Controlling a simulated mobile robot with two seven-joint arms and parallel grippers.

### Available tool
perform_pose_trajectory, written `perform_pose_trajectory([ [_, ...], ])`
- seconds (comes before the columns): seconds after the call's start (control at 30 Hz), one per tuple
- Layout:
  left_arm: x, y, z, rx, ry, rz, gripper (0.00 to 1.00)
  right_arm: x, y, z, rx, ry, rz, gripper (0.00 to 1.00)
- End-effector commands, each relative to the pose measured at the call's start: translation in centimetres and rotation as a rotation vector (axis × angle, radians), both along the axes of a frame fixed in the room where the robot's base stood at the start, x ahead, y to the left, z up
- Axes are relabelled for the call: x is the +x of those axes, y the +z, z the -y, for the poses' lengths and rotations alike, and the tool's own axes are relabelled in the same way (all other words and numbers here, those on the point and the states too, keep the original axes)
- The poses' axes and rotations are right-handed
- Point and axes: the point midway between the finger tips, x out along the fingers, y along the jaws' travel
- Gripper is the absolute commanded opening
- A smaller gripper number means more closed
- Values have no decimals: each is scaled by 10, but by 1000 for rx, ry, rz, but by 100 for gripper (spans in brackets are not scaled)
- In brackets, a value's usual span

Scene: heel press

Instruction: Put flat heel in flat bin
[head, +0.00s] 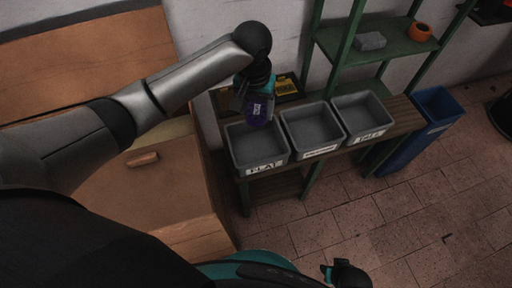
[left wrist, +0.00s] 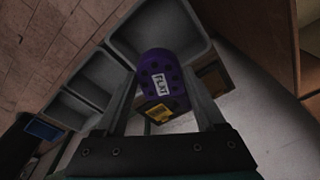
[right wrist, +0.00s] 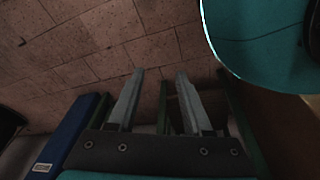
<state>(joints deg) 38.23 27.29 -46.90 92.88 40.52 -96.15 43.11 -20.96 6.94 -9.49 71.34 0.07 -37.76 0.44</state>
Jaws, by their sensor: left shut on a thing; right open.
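A purple flat heel (head: 257,109) is held by my left gripper (head: 257,97), above the back part of the flat bin (head: 262,167). In the left wrist view the bin (left wrist: 205,45) lies beyond the heel. My right gripper (right wrist: 158,75) is open and empty, over the tiled floor.
Two more grey bins (head: 315,127) (head: 363,117) stand to the right on the same wooden bench. A blue bin (head: 437,107) stands on the floor at the right. Green shelves (head: 385,50) rise behind. A wooden box or cabinet with a small brown block (head: 142,159) is at left.

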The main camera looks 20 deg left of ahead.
Motion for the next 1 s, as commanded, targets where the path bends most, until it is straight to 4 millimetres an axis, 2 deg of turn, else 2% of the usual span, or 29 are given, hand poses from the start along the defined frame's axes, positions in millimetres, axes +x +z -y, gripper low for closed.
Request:
perform_pose_trajectory([
  [0.03, 0, -9, 0, 2, 0, -2, 15, 4, 2, -4, 4, 0, 4, 50],
  [0.5, -1, -61, 0, 1, 0, -1, 15, 27, 47, -25, 28, -5, 6, 50],
  [1.0, -1, -123, 0, 1, 0, 0, 15, 59, 110, -30, 43, -8, 101, 50],
])
